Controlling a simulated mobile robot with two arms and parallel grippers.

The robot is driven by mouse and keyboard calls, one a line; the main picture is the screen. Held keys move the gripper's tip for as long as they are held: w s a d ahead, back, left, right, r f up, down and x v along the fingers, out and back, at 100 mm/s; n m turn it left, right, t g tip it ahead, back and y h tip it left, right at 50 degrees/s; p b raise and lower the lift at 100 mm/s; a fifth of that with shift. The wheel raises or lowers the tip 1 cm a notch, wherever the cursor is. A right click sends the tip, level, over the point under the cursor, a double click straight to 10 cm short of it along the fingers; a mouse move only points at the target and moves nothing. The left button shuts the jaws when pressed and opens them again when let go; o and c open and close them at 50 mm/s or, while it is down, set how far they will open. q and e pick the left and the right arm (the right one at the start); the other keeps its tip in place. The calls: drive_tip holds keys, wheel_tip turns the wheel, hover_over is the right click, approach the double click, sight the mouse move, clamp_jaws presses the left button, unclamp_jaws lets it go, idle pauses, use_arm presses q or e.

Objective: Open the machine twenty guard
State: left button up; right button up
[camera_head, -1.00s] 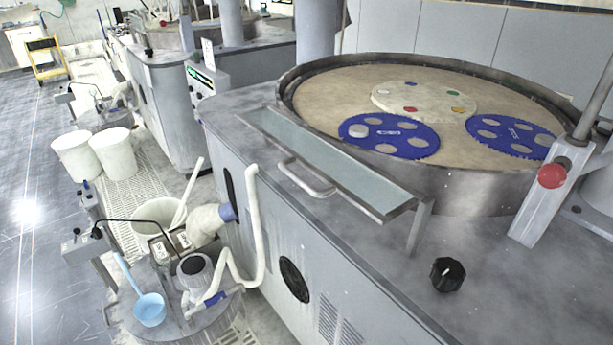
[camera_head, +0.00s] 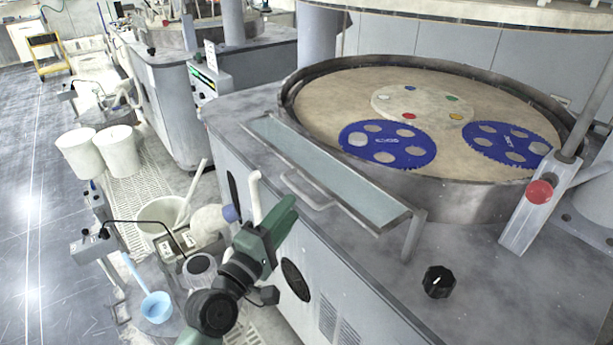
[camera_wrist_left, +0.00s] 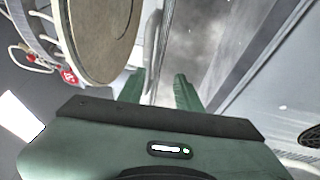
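The guard (camera_head: 330,172) is a long, narrow glass panel in a grey frame along the front edge of the polishing machine. It lies nearly flat, with a grey bar handle (camera_head: 308,190) on its front side. My left gripper (camera_head: 284,212) is just in front of and below the handle in the head view. In the left wrist view its two green fingers (camera_wrist_left: 160,92) are apart with nothing held between them. A pale bar, seemingly the handle (camera_wrist_left: 152,38), shows beyond the fingertips. Contact with it cannot be told. My right gripper is not in view.
Behind the guard is the round platen (camera_head: 330,95) with blue carriers (camera_head: 388,158). A red button post (camera_head: 540,192) and black knob (camera_head: 438,282) stand at right. Buckets (camera_head: 76,152), pale hoses and a blue ladle (camera_head: 156,306) are at left.

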use_arm(q)
drive_tip(key=shift+w+d+r, duration=0.1)
drive_tip(key=shift+d+r, duration=0.1)
drive_tip(key=shift+r, duration=0.9)
drive_tip(key=f+p+x, duration=0.1)
drive_tip(key=x, duration=0.6)
drive_tip(key=shift+r, duration=0.5)
drive_tip(key=shift+w, duration=0.1)
clamp_jaws()
drive_tip(key=shift+r, duration=0.1)
